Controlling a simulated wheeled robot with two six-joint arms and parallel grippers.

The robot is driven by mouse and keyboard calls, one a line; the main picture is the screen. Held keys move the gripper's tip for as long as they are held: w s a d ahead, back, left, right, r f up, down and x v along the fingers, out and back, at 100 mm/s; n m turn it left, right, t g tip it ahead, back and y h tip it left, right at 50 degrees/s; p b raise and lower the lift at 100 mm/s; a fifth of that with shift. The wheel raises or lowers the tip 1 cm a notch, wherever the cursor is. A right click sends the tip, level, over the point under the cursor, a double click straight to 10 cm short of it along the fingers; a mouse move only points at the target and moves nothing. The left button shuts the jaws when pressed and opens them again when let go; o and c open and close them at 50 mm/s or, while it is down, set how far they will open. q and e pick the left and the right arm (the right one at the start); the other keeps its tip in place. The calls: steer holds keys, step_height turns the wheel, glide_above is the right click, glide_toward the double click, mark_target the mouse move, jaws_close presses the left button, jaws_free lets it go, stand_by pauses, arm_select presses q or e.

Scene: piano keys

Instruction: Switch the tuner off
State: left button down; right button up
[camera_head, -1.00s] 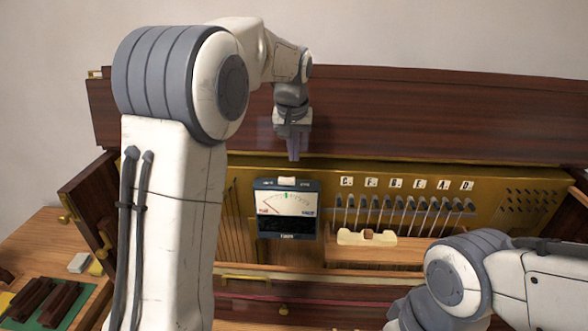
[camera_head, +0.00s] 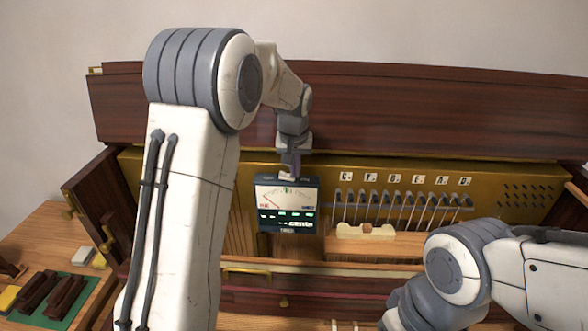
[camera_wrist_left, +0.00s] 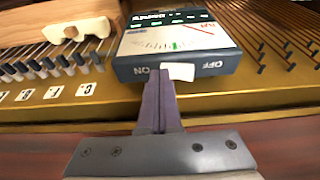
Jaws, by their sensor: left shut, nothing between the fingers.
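In the left wrist view the tuner (camera_wrist_left: 133,72) appears upside down; the switch (camera_wrist_left: 178,72) sits between the ON label at left and the OFF label at right, closer to OFF. My left gripper (camera_head: 291,172) is shut and empty, its tips at the switch. In the left wrist view its fingertips (camera_wrist_left: 159,74) are beside the switch's ON side; contact is unclear. My right gripper is out of view.
A row of tuning levers (camera_head: 400,205) under letter labels stands right of the tuner. A pale wooden block (camera_head: 366,231) lies in front of them. A green mat (camera_head: 52,303) with dark blocks is at lower left. The dark raised panel (camera_head: 430,115) is behind.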

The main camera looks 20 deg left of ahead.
arm_select(q)
steer(key=shift+a, duration=0.2)
steer(key=shift+s+a+r+p, duration=0.2)
steer(key=shift+a+r+p, duration=0.1)
steer(key=shift+a, duration=0.25)
steer(key=shift+r+p, duration=0.5)
steer(key=shift+r, duration=0.05)
steer(key=r+p, duration=0.3)
steer(key=r, duration=0.1)
steer(key=shift+w+d, duration=0.1)
steer(key=shift+d, duration=0.25)
steer(key=d+b+v, duration=0.1)
steer(key=b+v, duration=0.2)
steer(key=v, duration=0.5)
steer(key=shift+d+r+b, duration=0.3)
steer(key=shift+d+b, duration=0.05)
